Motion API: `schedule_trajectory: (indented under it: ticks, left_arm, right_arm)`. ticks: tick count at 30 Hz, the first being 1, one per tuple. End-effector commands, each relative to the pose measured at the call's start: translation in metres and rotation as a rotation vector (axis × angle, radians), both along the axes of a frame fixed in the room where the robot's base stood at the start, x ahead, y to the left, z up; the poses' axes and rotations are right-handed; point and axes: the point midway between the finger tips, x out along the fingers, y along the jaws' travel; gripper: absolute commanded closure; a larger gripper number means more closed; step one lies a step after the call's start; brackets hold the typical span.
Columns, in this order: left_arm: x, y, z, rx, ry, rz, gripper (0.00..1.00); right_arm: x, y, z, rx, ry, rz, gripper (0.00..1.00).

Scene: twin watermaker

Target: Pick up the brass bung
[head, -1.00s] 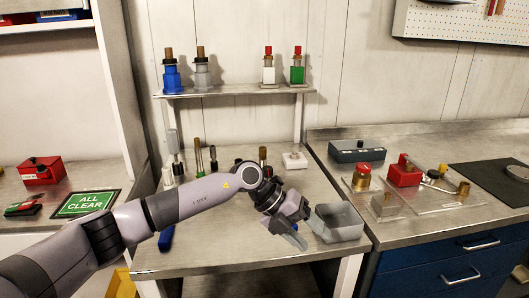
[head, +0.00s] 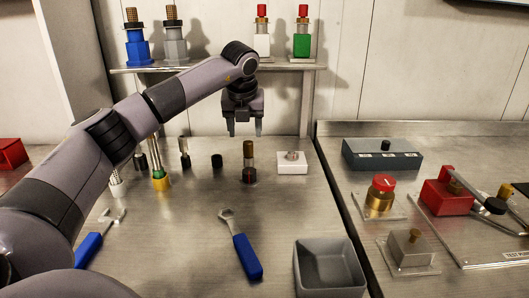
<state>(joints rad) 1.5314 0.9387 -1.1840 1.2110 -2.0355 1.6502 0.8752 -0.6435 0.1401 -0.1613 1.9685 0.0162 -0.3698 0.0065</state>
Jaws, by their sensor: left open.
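My left gripper (head: 245,128) hangs over the back of the metal bench, fingers pointing down, open and empty. Just below it and slightly right stands a slim upright piece with a brown-brass cylindrical top (head: 249,150), a paler middle and a dark base. This looks like the brass bung, but I cannot be sure. The fingertips appear close above its top, apart from it. Another small brass-coloured knob (head: 415,236) sits on a grey block on the right bench. My right gripper is not in view.
Several slim upright pieces stand left of the gripper, including one with a yellow base (head: 160,182). A white block (head: 292,163) stands right. A blue-handled wrench (head: 245,255) and a grey bin (head: 328,268) are in front. A bottle shelf (head: 210,67) is behind.

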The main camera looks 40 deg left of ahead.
Motion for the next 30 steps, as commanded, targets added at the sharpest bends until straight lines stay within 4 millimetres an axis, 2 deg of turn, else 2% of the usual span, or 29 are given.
schedule_trajectory:
  ticks: [8, 19, 28, 30]
  left_arm:
    - [0.004, 0.006, -0.017, 0.003, 0.002, 0.007, 0.4]
    - [0.02, 0.016, -0.063, 0.002, 0.001, 0.005, 0.4]
    - [0.022, 0.017, -0.068, 0.002, -0.001, 0.004, 0.4]
    - [0.022, 0.017, -0.068, 0.002, -0.001, 0.004, 0.63]
  right_arm:
    - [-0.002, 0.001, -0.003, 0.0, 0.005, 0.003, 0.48]
    - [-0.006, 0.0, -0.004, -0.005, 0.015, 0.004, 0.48]
    - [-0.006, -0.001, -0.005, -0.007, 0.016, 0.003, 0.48]
    - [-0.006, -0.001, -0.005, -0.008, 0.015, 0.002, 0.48]
